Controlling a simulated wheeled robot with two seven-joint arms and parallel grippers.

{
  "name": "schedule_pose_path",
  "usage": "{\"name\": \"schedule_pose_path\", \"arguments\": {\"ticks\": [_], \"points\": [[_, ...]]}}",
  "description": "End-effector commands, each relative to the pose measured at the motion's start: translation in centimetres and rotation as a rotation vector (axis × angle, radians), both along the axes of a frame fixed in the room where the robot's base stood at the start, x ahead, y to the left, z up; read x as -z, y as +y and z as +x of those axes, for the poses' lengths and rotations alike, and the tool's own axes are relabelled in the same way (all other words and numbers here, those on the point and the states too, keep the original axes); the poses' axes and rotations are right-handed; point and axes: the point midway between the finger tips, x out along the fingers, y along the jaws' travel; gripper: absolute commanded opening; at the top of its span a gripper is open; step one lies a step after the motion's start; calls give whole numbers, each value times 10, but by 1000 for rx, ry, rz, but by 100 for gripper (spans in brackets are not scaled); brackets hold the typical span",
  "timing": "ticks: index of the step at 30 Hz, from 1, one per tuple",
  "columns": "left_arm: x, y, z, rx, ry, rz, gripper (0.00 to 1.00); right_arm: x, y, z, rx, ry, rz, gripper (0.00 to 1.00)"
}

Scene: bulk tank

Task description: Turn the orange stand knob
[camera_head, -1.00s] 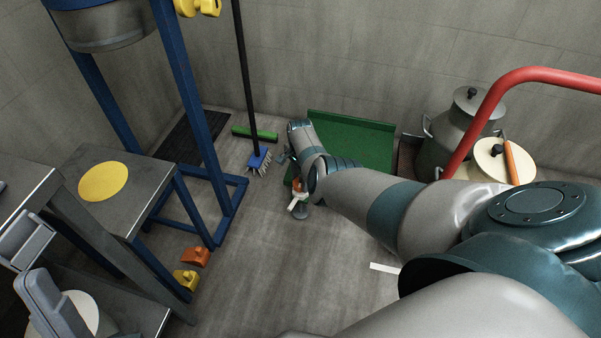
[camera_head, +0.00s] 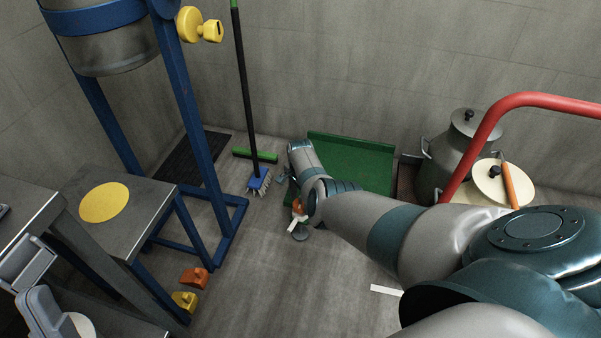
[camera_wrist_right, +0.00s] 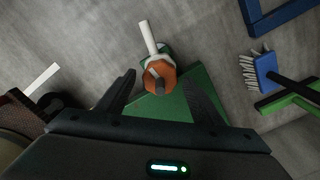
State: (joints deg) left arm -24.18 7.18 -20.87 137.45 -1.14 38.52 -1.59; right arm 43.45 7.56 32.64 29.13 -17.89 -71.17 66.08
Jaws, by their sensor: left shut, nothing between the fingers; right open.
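The orange stand knob (camera_wrist_right: 161,77) shows in the right wrist view as a faceted orange disc with a grey centre piece. A white bar sticks out beyond it. My right gripper (camera_wrist_right: 160,82) is open, with one dark finger on each side of the knob in that view. I cannot tell whether either finger touches it. In the head view the knob (camera_head: 297,206) is small and partly hidden beside my right wrist, above a small grey base on the floor. My right fingers are mostly hidden there. I cannot make out my left gripper.
A green panel (camera_head: 352,164) lies behind my right arm. A blue broom (camera_head: 259,182) and the blue frame (camera_head: 190,110) stand to the left. A metal can (camera_head: 455,155) and red rail (camera_head: 485,125) are at right. Orange (camera_head: 194,277) and yellow (camera_head: 185,300) blocks are at lower left.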

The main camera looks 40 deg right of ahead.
Motion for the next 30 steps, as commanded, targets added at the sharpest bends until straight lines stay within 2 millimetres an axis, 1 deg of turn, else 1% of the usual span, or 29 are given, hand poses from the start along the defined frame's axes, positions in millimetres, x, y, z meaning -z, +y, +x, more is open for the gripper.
{"name": "schedule_pose_path", "arguments": {"ticks": [1, 2, 8, 13, 18, 23, 30], "points": [[8, -5, 1, 11, 57, 15, 0, -7, 0, 0, 0, -1, -1, 61], [16, -8, 1, 17, 98, 23, 0, -10, 0, 0, 0, -1, -1, 61], [41, -26, 3, 46, 283, 64, 0, -32, 0, 0, 1, -1, 0, 61], [70, -43, -1, 78, 459, 108, 0, -56, 1, 0, 1, -1, 1, 61], [94, -47, 14, 80, 597, 154, 0, -69, 0, 0, 0, 0, 0, 61], [118, -49, 23, 84, 730, 197, 0, -83, 0, 0, 0, 0, 0, 61], [151, -46, 36, 82, 910, 252, 0, -103, 0, 0, -1, 0, 0, 61]]}}
